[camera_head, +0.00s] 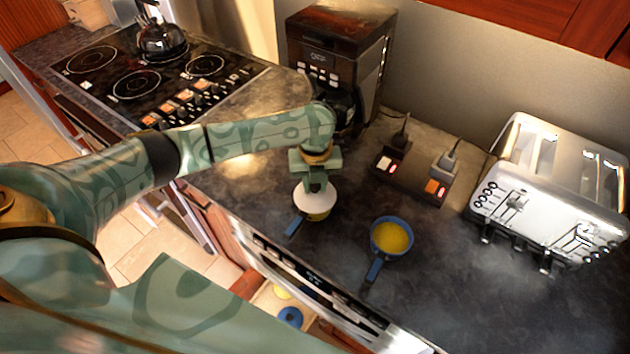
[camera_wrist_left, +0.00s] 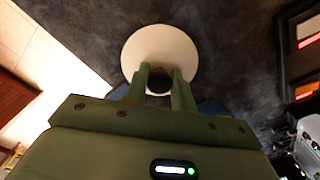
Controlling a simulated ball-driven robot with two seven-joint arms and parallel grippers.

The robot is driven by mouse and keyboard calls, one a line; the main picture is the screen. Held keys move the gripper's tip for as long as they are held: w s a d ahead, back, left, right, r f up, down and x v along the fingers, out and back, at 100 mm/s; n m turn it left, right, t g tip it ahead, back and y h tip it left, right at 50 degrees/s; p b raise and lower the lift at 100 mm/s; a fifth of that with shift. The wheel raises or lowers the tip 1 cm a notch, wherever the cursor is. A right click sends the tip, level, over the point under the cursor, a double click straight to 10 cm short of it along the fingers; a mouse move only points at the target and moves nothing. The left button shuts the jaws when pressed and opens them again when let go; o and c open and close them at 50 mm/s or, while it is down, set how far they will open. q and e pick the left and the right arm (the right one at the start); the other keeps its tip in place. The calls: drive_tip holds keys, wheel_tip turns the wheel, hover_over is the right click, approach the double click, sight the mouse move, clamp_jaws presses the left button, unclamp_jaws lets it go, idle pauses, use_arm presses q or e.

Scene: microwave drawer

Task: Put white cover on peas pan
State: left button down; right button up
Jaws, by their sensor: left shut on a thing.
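The white cover (camera_head: 313,204) is a round disc in the fingers of my left gripper (camera_head: 315,187), which points down over the counter. In the left wrist view the cover (camera_wrist_left: 160,45) is a pale disc beyond the two fingers (camera_wrist_left: 160,78), which are shut on its middle. A small pan with a blue handle (camera_head: 296,225) is directly below the cover. A yellow-green edge shows under the cover's front rim; the rest of that pan's inside is hidden. I cannot tell whether the cover touches the pan. My right gripper is not in view.
A blue pan with yellow contents (camera_head: 391,237) stands to the right. A power strip (camera_head: 410,178), a silver toaster (camera_head: 550,195) and a coffee maker (camera_head: 340,60) stand behind. An open drawer (camera_head: 285,305) below the counter holds a blue round thing.

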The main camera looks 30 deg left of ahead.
use_arm(q)
drive_tip(key=shift+p, duration=0.4)
idle(0.5)
drive_tip(key=c, duration=0.6)
unclamp_jaws()
wheel_tip(320, 180, up, 7)
drive_tip(key=p, duration=0.8)
drive_tip(key=shift+f, duration=0.1)
